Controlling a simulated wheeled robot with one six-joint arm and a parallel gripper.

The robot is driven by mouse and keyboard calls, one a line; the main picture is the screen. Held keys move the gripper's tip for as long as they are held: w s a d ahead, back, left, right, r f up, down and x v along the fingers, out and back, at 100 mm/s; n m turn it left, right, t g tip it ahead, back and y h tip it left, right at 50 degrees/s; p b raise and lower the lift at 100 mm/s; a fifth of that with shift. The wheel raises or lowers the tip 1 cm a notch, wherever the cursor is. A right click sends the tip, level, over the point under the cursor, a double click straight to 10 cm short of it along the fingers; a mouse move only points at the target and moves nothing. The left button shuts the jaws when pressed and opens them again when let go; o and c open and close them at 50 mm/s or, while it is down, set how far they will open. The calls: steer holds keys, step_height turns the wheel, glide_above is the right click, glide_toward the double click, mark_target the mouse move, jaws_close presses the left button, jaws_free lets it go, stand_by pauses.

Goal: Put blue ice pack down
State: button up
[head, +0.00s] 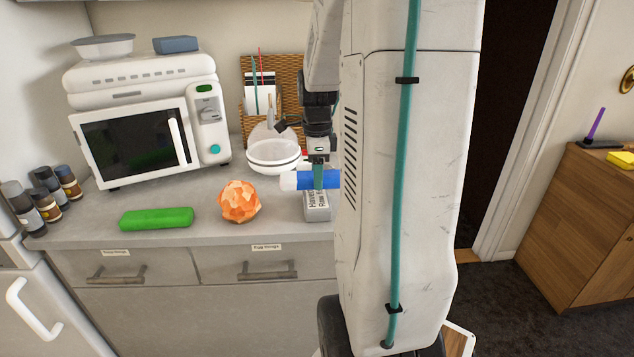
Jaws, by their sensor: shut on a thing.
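The blue ice pack (325,181) shows in the head view as a blue bar with a rounded white left end. My gripper (319,176) points down and is shut on it, with a finger across its middle. The pack lies level, just above or against the top of a grey labelled box (317,207) at the right of the counter; I cannot tell whether they touch. My own arm column hides the pack's right end.
The grey counter (90,228) holds a green bar (156,218), an orange faceted lump (239,201), white bowls (273,158), a microwave (135,143) and several jars (47,203). Counter is clear between bar and lump.

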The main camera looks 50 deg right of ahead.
steer(key=shift+f, duration=1.45)
steer(key=shift+f, duration=0.2)
steer(key=o, duration=1)
steer(key=shift+o, duration=0.2)
